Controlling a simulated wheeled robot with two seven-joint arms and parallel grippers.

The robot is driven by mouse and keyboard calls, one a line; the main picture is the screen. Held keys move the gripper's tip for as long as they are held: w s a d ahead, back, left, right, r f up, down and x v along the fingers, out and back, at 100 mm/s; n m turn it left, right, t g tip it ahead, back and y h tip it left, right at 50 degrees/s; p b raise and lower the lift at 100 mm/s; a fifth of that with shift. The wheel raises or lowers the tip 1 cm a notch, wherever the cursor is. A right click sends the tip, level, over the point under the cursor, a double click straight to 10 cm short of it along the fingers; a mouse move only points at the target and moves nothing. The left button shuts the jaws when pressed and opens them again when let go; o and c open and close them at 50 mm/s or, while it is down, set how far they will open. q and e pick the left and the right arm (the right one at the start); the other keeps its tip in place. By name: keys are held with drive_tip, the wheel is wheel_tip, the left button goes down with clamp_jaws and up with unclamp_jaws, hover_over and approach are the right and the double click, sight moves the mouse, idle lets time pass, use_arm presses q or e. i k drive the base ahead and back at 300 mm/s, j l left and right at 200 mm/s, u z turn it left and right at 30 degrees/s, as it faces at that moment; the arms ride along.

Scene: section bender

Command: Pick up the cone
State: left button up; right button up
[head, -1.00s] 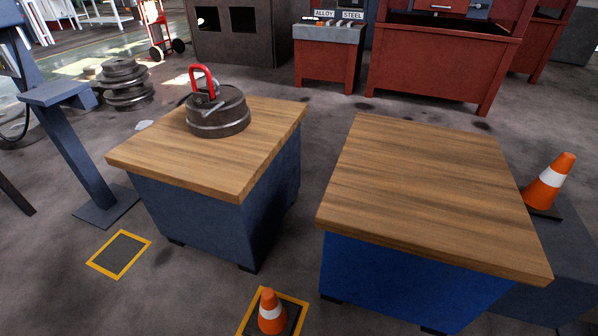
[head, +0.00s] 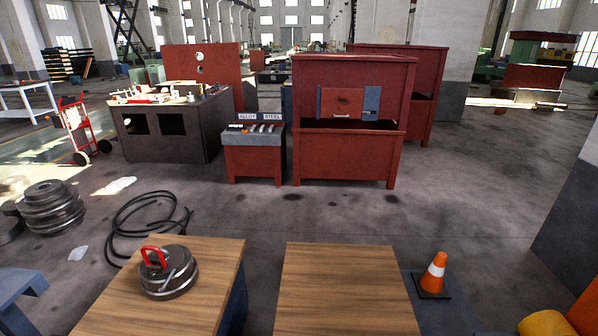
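An orange cone (head: 434,273) with a white band and a dark square base stands upright at the lower right, on a blue-grey surface just right of the right wooden-topped table (head: 345,290). No other cone shows in the head view now. Neither of my grippers is in view.
The left wooden-topped table (head: 205,258) carries a round metal die with a red handle (head: 168,272). A black hose (head: 140,222) and stacked metal rings (head: 50,208) lie on the floor at left. Red cabinets (head: 350,155) stand behind. Yellow-orange shapes (head: 546,324) fill the lower right corner. Floor at right is open.

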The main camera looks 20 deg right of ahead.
sight(429, 285)
drive_tip(key=z, duration=1.65)
